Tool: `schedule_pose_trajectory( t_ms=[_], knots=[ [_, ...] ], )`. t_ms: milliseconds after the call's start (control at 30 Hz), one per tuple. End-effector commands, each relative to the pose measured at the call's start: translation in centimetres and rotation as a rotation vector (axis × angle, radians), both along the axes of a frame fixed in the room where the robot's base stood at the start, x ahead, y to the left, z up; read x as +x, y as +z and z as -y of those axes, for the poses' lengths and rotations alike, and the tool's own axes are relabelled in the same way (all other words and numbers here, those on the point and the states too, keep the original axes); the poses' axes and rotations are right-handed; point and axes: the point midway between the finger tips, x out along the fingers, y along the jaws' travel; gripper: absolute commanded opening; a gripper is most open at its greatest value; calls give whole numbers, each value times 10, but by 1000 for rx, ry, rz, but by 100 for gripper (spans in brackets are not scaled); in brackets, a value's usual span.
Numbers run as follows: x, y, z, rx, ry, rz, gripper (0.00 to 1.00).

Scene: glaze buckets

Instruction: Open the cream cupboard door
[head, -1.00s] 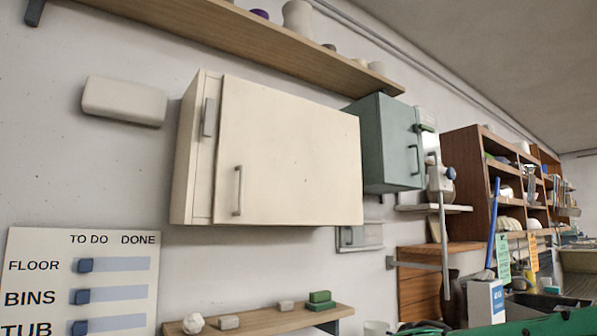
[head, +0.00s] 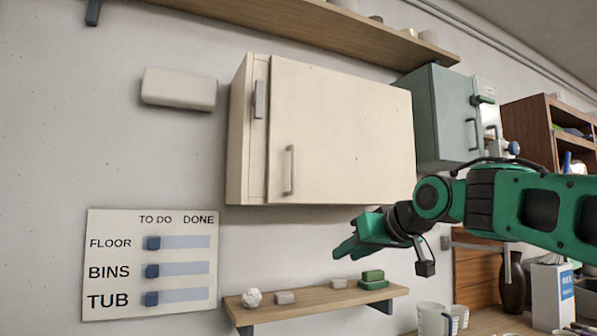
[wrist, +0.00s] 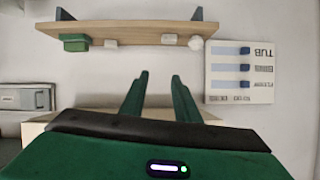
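The cream cupboard (head: 246,140) hangs on the wall in the head view. Its wide door (head: 345,130) looks shut, with an upright grey bar handle (head: 291,170) near the door's lower left corner. A second grey handle (head: 259,99) is on the narrow strip left of the door. My gripper (head: 345,248) is below the cupboard's bottom edge, right of and lower than the door handle, pointing left and touching nothing visible. In the wrist view its two green fingers (wrist: 159,77) are apart with nothing between them. A cream edge (wrist: 32,130) shows partly behind the hand there.
A low wooden shelf (head: 320,304) with small blocks is under my gripper. A chore board (head: 100,255) is at lower left. A green-grey cupboard (head: 450,115) hangs to the right. A long shelf (head: 330,22) runs above. The wall left of the cream cupboard is mostly clear.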

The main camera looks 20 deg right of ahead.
Motion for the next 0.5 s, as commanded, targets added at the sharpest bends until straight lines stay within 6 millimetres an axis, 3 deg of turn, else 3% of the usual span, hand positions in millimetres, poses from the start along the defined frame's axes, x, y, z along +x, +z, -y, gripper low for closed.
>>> schedule_pose_trajectory(
  t_ms=[33, 100, 200, 333, 500],
  knots=[
    [6, 43, -9, -19, 37, 97, 29],
    [9, 96, -22, -42, 87, 218, 29],
    [6, 152, -38, -67, 142, 347, 29],
    [-1, 190, -52, -84, 184, 437, 29],
    [6, 199, -57, -87, 196, 460, 29]
  ],
)
